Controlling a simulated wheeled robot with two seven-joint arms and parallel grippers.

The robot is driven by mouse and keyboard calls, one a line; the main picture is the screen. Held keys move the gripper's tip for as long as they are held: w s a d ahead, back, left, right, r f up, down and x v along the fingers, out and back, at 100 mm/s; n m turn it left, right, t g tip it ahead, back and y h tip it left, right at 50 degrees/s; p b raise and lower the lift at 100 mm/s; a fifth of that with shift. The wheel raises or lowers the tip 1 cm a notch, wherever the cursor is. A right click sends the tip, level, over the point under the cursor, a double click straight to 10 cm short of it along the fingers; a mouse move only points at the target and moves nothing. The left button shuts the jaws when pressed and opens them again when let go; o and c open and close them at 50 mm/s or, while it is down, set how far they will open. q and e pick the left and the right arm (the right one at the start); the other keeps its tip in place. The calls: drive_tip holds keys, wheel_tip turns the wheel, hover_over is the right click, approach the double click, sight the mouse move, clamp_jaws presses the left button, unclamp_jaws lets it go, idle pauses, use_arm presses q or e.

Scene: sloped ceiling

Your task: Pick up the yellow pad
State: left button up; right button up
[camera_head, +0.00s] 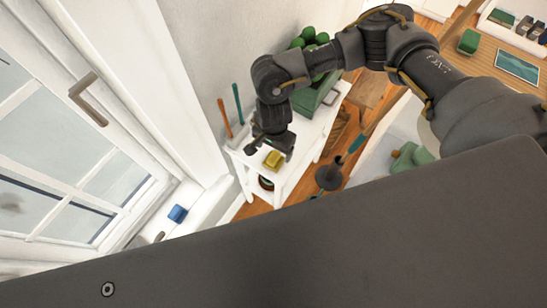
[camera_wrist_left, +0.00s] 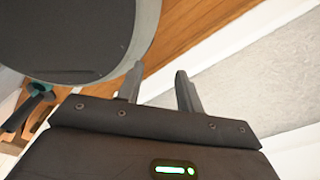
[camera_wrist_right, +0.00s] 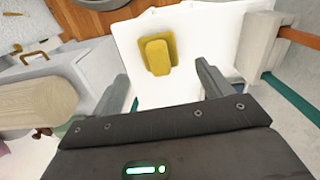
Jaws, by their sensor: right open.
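The yellow pad (camera_head: 273,161) lies on the white top of a narrow table (camera_head: 305,136) by the wall. In the right wrist view the pad (camera_wrist_right: 158,56) is a block with a raised part, on the white surface (camera_wrist_right: 211,40). My right gripper (camera_head: 272,146) is over the table, close to the pad. Its two fingers are spread and empty in the right wrist view (camera_wrist_right: 161,72), with the pad ahead between them and no contact visible. My left gripper (camera_wrist_left: 159,72) has its fingers apart with nothing between them; it is hidden in the head view.
A green box (camera_head: 318,97) stands behind on the table. An orange stick (camera_head: 224,118) and a teal stick (camera_head: 238,103) stand near the wall. A blue object (camera_head: 177,213) sits on the windowsill. A window with a handle (camera_head: 88,98) is at left.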

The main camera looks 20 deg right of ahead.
sight(274, 155)
drive_tip(key=shift+s, duration=0.15)
drive_tip(key=shift+f+p, duration=0.45)
drive_tip(key=shift+p, duration=0.1)
wheel_tip(274, 155, down, 4)
drive_tip(key=shift+d+f+p, duration=0.1)
drive_tip(key=shift+p, duration=0.5)
drive_tip(key=c, duration=0.6)
use_arm(q)
drive_tip(key=shift+s+r, duration=0.25)
drive_tip(key=shift+r, duration=0.9)
use_arm(e)
drive_tip(key=c, duration=0.5)
